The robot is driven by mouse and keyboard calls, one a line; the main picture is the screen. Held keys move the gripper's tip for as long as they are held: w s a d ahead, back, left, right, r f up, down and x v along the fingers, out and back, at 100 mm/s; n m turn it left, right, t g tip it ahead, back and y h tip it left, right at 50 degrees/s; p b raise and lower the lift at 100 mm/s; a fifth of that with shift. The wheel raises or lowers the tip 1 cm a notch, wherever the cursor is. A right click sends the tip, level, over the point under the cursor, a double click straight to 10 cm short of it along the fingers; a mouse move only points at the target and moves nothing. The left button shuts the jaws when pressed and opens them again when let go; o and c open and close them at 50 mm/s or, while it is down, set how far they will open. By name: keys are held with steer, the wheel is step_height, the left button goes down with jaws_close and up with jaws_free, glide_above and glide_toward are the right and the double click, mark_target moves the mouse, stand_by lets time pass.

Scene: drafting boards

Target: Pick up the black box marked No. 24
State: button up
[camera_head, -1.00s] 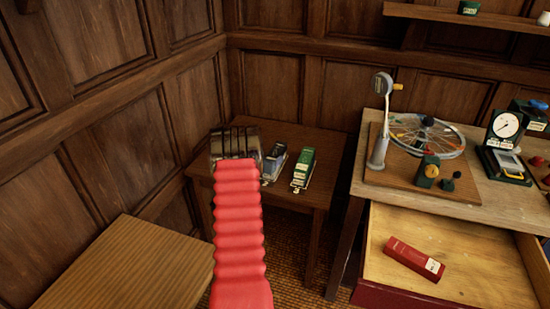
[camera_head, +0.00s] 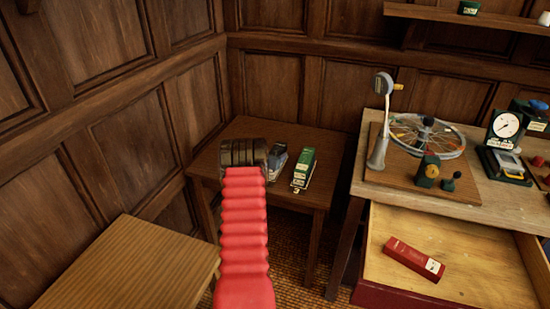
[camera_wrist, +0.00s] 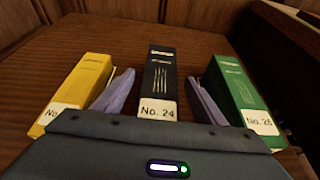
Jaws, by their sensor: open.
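The black box marked No. 24 (camera_wrist: 160,80) stands on the small wooden table in the middle of the wrist view, its white label toward me. My gripper (camera_wrist: 161,90) is open, with one grey-purple finger on each side of the black box. The fingers look apart from its sides, and nothing is held. In the head view my red-sleeved arm reaches over the small table (camera_head: 318,190) and hides much of the gripper and of what is there.
A yellow box (camera_wrist: 78,85) stands close left of the left finger, and a green box (camera_wrist: 238,90) close right of the right finger. The green box also shows in the head view (camera_head: 304,167). A desk with an open drawer (camera_head: 460,265) holding a red box (camera_head: 413,260) stands right.

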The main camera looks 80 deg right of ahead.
steer(key=shift+d, duration=0.1)
stand_by(0.5)
steer(key=c, duration=1.3)
steer(key=shift+r, duration=0.1)
step_height(320, 180, up, 10)
steer(key=shift+f, duration=0.1)
stand_by(0.4)
